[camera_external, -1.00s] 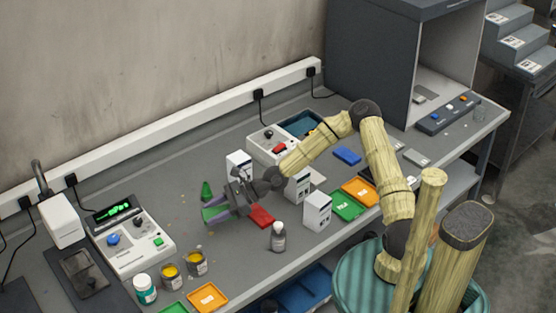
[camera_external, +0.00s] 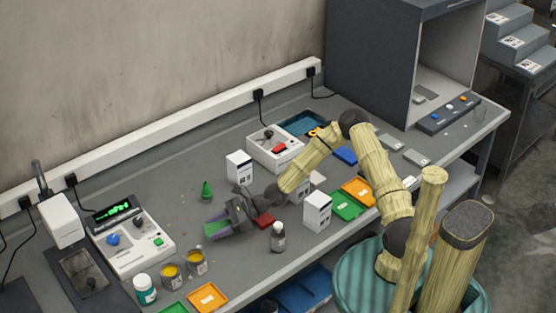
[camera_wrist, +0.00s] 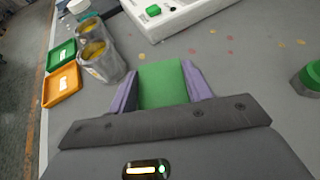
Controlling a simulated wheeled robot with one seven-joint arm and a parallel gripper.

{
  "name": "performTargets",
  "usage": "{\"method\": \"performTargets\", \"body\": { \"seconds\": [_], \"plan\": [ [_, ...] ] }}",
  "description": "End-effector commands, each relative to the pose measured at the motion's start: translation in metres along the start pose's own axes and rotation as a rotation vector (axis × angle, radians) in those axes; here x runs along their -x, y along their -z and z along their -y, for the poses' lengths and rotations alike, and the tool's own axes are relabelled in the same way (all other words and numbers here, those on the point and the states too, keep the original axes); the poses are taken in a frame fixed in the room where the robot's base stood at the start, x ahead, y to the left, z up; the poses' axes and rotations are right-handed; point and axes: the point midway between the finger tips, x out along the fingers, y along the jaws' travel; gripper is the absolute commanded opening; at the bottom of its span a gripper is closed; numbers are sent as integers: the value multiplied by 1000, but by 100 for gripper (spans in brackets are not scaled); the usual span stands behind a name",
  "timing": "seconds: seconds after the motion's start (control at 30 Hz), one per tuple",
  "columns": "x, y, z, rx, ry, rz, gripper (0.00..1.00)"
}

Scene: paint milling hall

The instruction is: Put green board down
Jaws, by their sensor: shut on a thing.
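The green board (camera_wrist: 162,84) sits between the two purple fingers of my gripper (camera_wrist: 162,88) in the wrist view. My gripper is shut on it. In the external view my gripper (camera_external: 214,228) is low over the grey bench, and a strip of the green board (camera_external: 217,229) shows between the fingers. The board's near end is hidden by the gripper body. I cannot tell whether its far end touches the bench.
A red block (camera_external: 264,220) lies close behind my gripper, with a grey bottle (camera_external: 278,237) nearby. A green cone-shaped thing (camera_external: 207,190) stands behind. Paint cans (camera_external: 196,262), an orange tray (camera_external: 208,297) and a console (camera_external: 133,242) lie beyond. Bare bench lies between.

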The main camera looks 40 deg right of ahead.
Motion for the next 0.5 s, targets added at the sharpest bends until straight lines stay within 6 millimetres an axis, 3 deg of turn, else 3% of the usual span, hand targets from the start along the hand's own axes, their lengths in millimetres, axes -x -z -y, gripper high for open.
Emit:
{"method": "performTargets", "body": {
  "seconds": [0.23, 0.5],
  "plan": [
    [-12, 29, -1, -1, -2, -1, 27],
    [-13, 31, 0, 0, -1, 0, 27]
  ]
}}
